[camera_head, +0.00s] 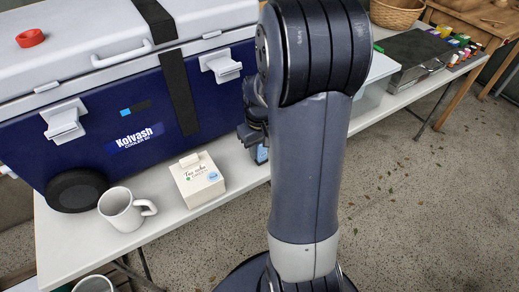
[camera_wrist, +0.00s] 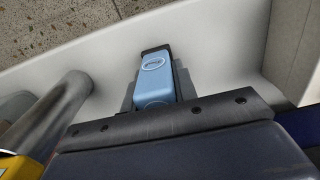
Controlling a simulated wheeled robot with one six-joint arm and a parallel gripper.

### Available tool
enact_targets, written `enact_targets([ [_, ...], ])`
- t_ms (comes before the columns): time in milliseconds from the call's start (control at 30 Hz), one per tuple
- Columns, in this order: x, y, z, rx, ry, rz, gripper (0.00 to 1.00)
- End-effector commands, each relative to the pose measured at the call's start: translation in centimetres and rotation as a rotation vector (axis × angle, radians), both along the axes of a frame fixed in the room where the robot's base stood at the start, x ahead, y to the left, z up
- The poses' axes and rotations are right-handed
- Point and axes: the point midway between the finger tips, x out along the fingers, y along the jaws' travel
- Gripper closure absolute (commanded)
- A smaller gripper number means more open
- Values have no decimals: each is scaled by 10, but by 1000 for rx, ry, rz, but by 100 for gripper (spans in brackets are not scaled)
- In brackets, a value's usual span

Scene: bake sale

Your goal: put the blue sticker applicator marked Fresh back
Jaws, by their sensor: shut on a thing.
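The blue sticker applicator (camera_wrist: 155,76) shows in the wrist view as a light blue block with an oval mark on its face; the lettering is too small to read. My gripper (camera_head: 252,134) is shut on it, with dark parts at its sides and far end. In the head view only a small blue piece of the applicator (camera_head: 262,154) shows below my gripper, just left of my arm, over the front part of the white table (camera_head: 215,196). I cannot tell whether it touches the tabletop. My arm hides much of this area.
A blue and grey cooler (camera_head: 130,110) fills the table's left back. A white box (camera_head: 197,180) with a round blue sticker and a white mug (camera_head: 122,210) stand before it.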

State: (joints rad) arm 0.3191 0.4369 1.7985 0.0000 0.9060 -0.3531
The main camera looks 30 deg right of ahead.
Motion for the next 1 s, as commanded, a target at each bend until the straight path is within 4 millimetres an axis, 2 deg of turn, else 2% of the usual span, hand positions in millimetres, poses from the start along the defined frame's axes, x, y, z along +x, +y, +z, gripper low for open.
enact_targets([
  [300,0,0,-3,0,0,0,93],
  [333,0,0,-4,0,0,0,72],
  [600,0,0,-3,0,0,0,51],
  [867,0,0,0,0,-1,0,51],
  [1000,1,0,15,-1,-3,0,51],
])
